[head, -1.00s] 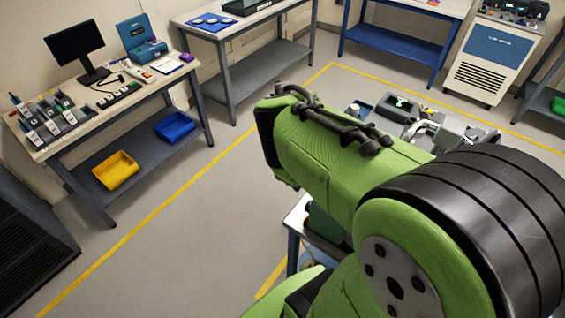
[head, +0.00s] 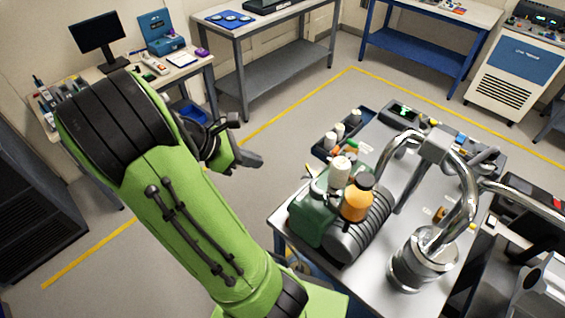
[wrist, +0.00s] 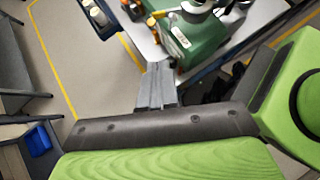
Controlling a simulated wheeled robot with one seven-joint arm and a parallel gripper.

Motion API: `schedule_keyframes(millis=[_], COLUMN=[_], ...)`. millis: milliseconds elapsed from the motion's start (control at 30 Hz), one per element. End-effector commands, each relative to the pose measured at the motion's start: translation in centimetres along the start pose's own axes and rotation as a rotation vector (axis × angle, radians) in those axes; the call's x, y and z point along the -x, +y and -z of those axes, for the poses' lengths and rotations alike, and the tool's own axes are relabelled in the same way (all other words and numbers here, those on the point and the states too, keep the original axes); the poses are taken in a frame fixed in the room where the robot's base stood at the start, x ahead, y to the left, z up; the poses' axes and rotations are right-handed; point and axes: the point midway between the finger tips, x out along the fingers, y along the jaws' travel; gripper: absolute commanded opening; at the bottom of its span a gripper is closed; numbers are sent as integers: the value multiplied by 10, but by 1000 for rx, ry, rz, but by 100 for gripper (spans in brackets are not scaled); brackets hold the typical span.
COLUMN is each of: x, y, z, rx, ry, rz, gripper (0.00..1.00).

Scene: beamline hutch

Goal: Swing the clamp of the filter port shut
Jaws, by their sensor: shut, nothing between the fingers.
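A polished steel pipe assembly stands on the bench (head: 376,285) at the right in the head view. It has a curved pipe (head: 470,205), a square fitting (head: 436,146) and a round steel vessel (head: 418,262) at its foot. I cannot tell which part is the filter port or its clamp, or how the clamp stands. My gripper (head: 250,160) is left of the bench, over open floor, well apart from the pipes. In the wrist view its fingers (wrist: 157,82) are together and empty, pointing toward the green pump.
The green pump (head: 308,218) with its ribbed dark motor (head: 365,226) sits at the bench's near left; white and orange bottles (head: 356,200) rise above it. A dark tray (head: 322,142) of bottles lies behind. Other benches line the back.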

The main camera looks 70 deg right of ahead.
Motion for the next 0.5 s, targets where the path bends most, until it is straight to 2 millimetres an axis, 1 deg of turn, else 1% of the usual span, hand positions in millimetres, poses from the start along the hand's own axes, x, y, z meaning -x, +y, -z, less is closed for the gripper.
schedule_keyframes(millis=[67,167,500], x=[-7,-25,-100], y=[0,-1,-2], z=[0,1,2], rx=[0,0,-2], ry=[-3,-2,-1], rz=[3,5,7], gripper=[0,0,0])
